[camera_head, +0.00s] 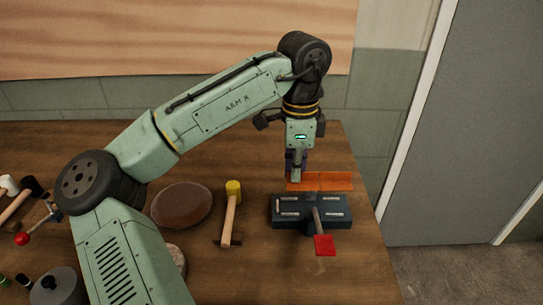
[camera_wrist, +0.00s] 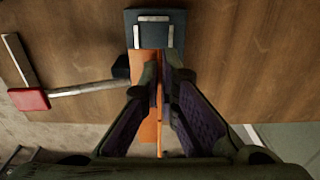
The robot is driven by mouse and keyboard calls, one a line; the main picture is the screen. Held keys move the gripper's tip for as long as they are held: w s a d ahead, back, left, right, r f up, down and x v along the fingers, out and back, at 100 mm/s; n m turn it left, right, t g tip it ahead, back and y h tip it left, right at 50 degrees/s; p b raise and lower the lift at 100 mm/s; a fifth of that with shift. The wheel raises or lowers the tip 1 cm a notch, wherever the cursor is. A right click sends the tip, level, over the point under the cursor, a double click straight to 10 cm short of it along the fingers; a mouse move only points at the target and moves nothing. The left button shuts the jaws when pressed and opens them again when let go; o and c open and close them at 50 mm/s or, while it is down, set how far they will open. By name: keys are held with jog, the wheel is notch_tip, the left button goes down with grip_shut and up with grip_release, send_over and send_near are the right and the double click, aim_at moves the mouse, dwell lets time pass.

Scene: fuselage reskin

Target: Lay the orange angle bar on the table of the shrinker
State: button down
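The orange angle bar (camera_head: 330,182) lies lengthwise left to right in the head view, just behind the shrinker's outline. In the wrist view the bar (camera_wrist: 147,132) runs down from the fingertips and seems to cover part of the shrinker. The shrinker (camera_head: 340,212) is a dark blue-grey block with pale metal strips on top and a red-ended lever; its strips also show in the wrist view (camera_wrist: 155,18). My gripper (camera_head: 296,180) is at the bar's left part. Its fingers (camera_wrist: 160,75) are closed around the bar's upright flange. The gap between bar and shrinker top cannot be judged.
The shrinker's lever has a red end (camera_head: 324,245) pointing to the front. A yellow-headed mallet (camera_head: 231,205) and a brown round pad (camera_head: 182,205) lie to the left on the wooden table (camera_head: 350,275). The table's right edge is close to the shrinker.

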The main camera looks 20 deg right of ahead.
aim_at(289, 203)
jog(key=shift+w+a+f, duration=0.2)
jog(key=shift+w+f, duration=0.05)
jog(key=shift+w, duration=0.05)
jog(key=shift+a, duration=0.1)
jog(key=shift+a+f, duration=0.1)
jog(key=shift+f, duration=0.25)
jog(key=shift+f+b, duration=1.3)
jog(key=shift+f, duration=1.1)
jog(key=shift+p, duration=0.35)
jog(key=shift+f, duration=0.75)
